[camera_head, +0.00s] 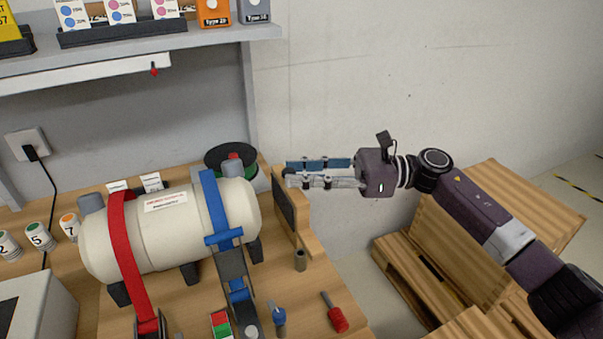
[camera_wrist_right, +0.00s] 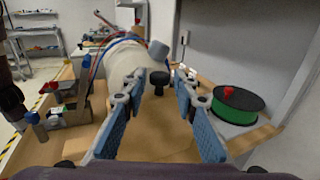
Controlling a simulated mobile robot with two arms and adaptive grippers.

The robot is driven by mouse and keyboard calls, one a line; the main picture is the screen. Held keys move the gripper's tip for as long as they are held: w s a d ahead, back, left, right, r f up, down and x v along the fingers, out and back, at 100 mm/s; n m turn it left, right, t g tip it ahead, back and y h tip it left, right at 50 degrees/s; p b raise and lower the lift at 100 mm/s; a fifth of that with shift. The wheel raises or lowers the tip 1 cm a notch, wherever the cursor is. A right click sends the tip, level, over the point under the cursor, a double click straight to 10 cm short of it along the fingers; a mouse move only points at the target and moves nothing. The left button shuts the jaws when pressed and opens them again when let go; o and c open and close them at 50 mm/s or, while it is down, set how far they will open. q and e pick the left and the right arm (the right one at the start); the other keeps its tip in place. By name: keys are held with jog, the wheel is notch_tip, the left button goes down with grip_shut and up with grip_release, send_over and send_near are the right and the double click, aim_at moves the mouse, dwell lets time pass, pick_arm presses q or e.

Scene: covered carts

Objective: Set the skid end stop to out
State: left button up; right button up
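What looks like the skid end stop is a dark panel on an upright wooden board (camera_head: 285,204) at the right end of the bench. In the right wrist view a black round knob (camera_wrist_right: 158,79) shows ahead between my fingers; I cannot tell whether it belongs to the stop. My right gripper (camera_head: 288,173) comes in from the right, level, with its fingertips near the upper part of the board. Its two blue-padded fingers (camera_wrist_right: 161,88) are spread, with nothing between the pads. The stop's in or out position cannot be told. My left gripper is not in view.
A cream tank (camera_head: 165,228) with a red strap (camera_head: 125,250) and a blue strap (camera_head: 215,200) lies left of the board. A green spool (camera_wrist_right: 238,106) stands behind. A red-handled tool (camera_head: 336,316) lies in front.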

jog(key=d, duration=1.2)
jog(key=shift+f, duration=0.1)
